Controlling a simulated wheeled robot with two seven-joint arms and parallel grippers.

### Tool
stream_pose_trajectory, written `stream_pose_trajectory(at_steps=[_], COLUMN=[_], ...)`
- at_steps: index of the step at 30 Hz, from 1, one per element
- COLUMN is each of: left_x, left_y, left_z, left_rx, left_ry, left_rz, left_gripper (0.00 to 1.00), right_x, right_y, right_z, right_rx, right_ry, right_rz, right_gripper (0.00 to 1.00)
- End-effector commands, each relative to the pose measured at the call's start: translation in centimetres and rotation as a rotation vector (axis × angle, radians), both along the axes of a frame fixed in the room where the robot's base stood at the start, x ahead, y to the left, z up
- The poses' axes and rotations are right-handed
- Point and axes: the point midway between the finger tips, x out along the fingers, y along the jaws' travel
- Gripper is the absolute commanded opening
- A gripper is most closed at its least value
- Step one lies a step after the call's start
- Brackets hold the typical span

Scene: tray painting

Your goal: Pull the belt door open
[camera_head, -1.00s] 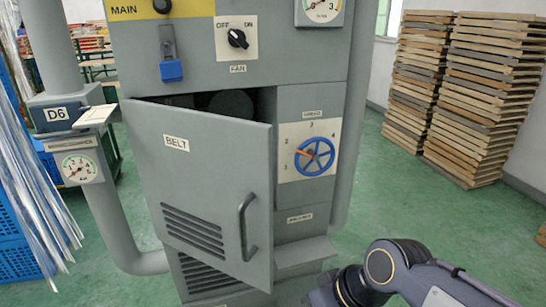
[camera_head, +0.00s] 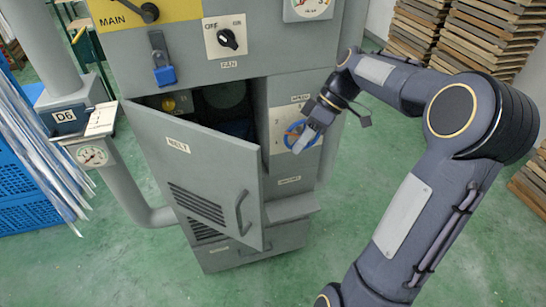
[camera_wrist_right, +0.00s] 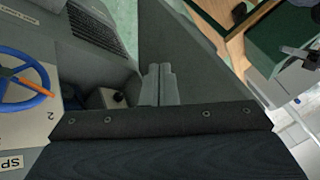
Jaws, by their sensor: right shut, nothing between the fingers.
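The grey belt door (camera_head: 190,165) stands partly open on the cabinet, with a dark gap along its top and right edge. Its bar handle (camera_head: 241,213) is on the outer face near the free edge. My right gripper (camera_head: 298,138) is in front of the blue speed wheel (camera_head: 287,133), right of the door's free edge. In the right wrist view its fingers (camera_wrist_right: 158,84) are together and empty. They point toward the gap between the door (camera_wrist_right: 195,60) and the cabinet; contact is not clear. My left gripper is out of view.
The wheel (camera_wrist_right: 25,80) is close beside the gripper in the wrist view. A small switch box (camera_wrist_right: 105,97) shows inside the cabinet. A blue padlock (camera_head: 165,76) hangs above the door. Stacked boards (camera_head: 440,30) stand behind my right arm. Green floor is free in front.

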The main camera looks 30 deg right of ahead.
Motion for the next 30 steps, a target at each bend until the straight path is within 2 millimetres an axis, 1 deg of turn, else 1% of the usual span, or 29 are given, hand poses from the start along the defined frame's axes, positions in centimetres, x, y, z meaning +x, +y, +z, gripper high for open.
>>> stream_pose_trajectory(at_steps=[1, 3, 5, 8, 11, 18, 21, 22, 27, 30], left_x=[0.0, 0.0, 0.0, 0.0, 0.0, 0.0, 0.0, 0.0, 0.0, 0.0], left_y=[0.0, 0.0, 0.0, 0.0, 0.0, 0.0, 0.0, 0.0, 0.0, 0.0], left_z=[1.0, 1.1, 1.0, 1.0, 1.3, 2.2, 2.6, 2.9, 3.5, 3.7], left_rx=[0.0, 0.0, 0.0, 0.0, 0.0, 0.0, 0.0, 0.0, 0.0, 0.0], left_ry=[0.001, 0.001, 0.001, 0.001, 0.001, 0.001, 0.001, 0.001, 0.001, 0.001], left_rz=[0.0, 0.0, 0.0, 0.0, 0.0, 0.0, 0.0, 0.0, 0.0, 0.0], left_gripper=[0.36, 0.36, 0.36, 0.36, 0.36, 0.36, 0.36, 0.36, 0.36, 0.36], right_x=[0.3, 0.6, 0.6, 0.6, 0.6, 0.8, 0.8, 0.4, -0.8, -1.2], right_y=[-0.5, -0.7, -0.5, 0.2, 1.3, 4.5, 5.7, 6.1, 7.9, 8.4], right_z=[0.7, 0.6, 0.2, -0.8, -2.2, -6.3, -7.5, -7.2, -7.3, -7.4], right_rx=[0.013, 0.022, 0.025, 0.026, 0.026, 0.026, 0.023, 0.023, 0.021, 0.021], right_ry=[-0.004, -0.012, -0.013, -0.013, -0.011, -0.01, -0.011, -0.014, -0.015, -0.015], right_rz=[0.014, 0.03, 0.036, 0.038, 0.038, 0.038, 0.036, 0.036, 0.035, 0.035], right_gripper=[0.0, 0.0, 0.0, 0.0, 0.0, 0.0, 0.0, 0.0, 0.0, 0.0])
